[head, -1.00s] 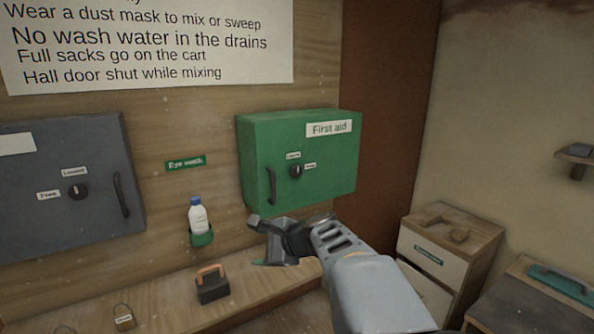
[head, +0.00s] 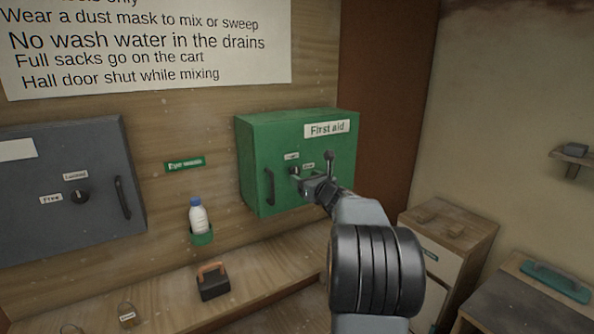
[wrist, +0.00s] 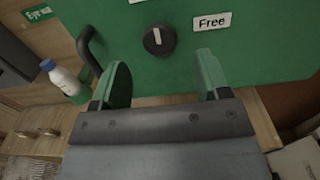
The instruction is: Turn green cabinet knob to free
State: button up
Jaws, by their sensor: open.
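The green first-aid cabinet (head: 262,165) hangs on the wooden wall. Its black round knob (wrist: 159,39) has a white mark that points up, toward a white label cut off at the top of the wrist view. A label reading "Free" (wrist: 211,24) sits to the knob's right. In the head view the knob (head: 294,170) shows just beside my gripper (head: 316,178). My gripper is open and empty in front of the cabinet. In the wrist view the knob is ahead of and between its two green-faced fingers (wrist: 163,75), apart from both.
The cabinet's black handle (wrist: 92,50) is left of the knob. A white bottle (head: 198,217) stands in a green holder on the wall. A grey cabinet (head: 65,215) with its own knob hangs at left. A dark box with an orange handle (head: 212,284) sits on the bench below.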

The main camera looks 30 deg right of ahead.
aim_at(296, 173)
jog(key=shift+w+d+p, duration=0.1)
jog(key=shift+w+p, duration=0.55)
jog(key=shift+w, duration=2.1)
jog(key=shift+c, duration=0.2)
jog(key=c, duration=1.2)
